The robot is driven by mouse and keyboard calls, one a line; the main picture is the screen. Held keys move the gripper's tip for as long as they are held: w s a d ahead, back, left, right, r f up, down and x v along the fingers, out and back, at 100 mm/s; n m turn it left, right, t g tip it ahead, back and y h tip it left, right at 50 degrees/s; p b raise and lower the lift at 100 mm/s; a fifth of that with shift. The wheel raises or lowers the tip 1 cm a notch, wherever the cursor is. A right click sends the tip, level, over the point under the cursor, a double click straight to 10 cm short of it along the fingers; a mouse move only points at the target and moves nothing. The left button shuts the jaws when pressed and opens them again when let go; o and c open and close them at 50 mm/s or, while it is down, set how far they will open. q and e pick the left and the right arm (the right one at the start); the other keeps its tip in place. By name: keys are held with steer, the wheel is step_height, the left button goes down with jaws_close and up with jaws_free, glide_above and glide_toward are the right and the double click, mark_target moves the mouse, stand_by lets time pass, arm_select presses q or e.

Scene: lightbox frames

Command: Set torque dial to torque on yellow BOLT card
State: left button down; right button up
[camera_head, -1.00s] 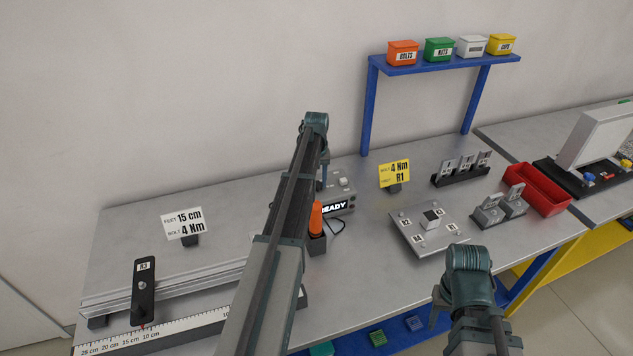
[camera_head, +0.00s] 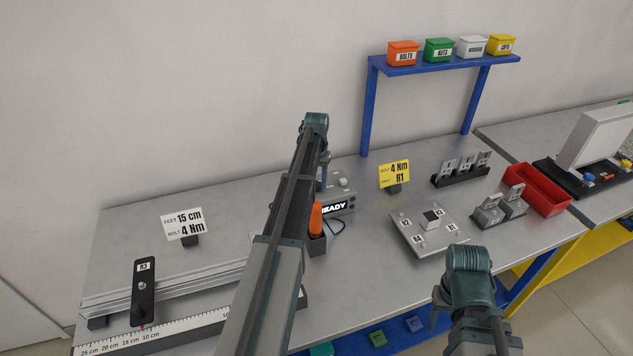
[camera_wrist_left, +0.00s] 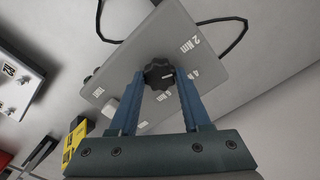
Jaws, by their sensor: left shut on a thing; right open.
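The yellow BOLT card (camera_head: 395,173) stands on the bench and reads 4 Nm and R1. The grey torque box (camera_head: 343,187) with a lit READY display is behind my left arm in the head view. In the left wrist view, its black torque dial (camera_wrist_left: 158,73) sits between the fingertips of my left gripper (camera_wrist_left: 157,80), which is shut on it. Labels 2 Nm and 4 Nm show beside the dial; its exact pointer setting is too small to tell. My right gripper (camera_head: 447,300) is open and empty above the bench's front edge, with its fingers partly hidden.
A white card (camera_head: 184,224) reads 15 cm and 4 Nm. An orange-handled tool (camera_head: 316,217) stands in a holder beside the box, with a black cable nearby. A plate with R labels (camera_head: 424,238) and a red bin (camera_head: 545,187) lie to the right.

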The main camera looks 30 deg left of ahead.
mark_target(317, 184)
arm_select(q)
steer(key=m, duration=0.3)
steer(key=shift+m, duration=2.2)
steer(key=shift+c, duration=1.8)
jaws_free()
steer(key=shift+r, duration=0.1)
step_height(317, 184, up, 14)
steer(key=p, duration=1.3)
steer(key=shift+f+p, duration=0.2)
steer(key=shift+p, duration=0.2)
